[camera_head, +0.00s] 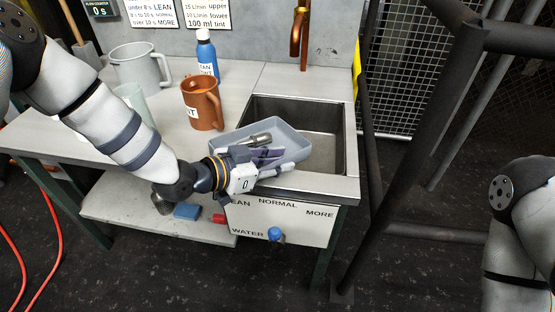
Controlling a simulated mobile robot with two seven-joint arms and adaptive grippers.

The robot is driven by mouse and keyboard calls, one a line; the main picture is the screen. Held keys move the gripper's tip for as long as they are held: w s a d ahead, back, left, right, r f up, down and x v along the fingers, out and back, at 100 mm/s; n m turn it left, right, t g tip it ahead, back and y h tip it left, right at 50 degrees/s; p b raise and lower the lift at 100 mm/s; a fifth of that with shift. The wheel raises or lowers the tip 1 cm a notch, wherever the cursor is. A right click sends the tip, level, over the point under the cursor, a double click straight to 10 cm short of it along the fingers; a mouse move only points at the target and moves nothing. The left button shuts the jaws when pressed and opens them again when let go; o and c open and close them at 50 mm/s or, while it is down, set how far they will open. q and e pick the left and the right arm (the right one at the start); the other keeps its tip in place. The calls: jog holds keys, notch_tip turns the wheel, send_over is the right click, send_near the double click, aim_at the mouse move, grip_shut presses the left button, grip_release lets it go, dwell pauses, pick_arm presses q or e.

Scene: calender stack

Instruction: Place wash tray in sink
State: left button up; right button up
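The wash tray (289,138) is a shallow grey-blue tray over the left part of the sink (326,143), overlapping the sink's left rim. A metal cylinder-like piece (259,140) and something purple show inside it. My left gripper (281,162) is at the tray's near side, its fingers on either side of the near wall, and appears shut on it. The gripper hides part of that wall and the tray's underside, so I cannot tell whether the tray touches the sink. My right gripper is out of view; only part of the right arm shows at the right edge.
An orange-brown mug (202,106), a blue bottle (206,55) and a grey pitcher (140,68) stand on the counter left of the sink. A copper faucet (298,38) rises behind it. The sink's right part is empty. A dark metal frame (405,150) stands to the right.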

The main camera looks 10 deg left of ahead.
pick_arm(q)
jog(key=shift+r, duration=0.9)
jog(key=p+v, duration=0.2)
jog(key=v, duration=1)
jog(key=shift+f, duration=0.45)
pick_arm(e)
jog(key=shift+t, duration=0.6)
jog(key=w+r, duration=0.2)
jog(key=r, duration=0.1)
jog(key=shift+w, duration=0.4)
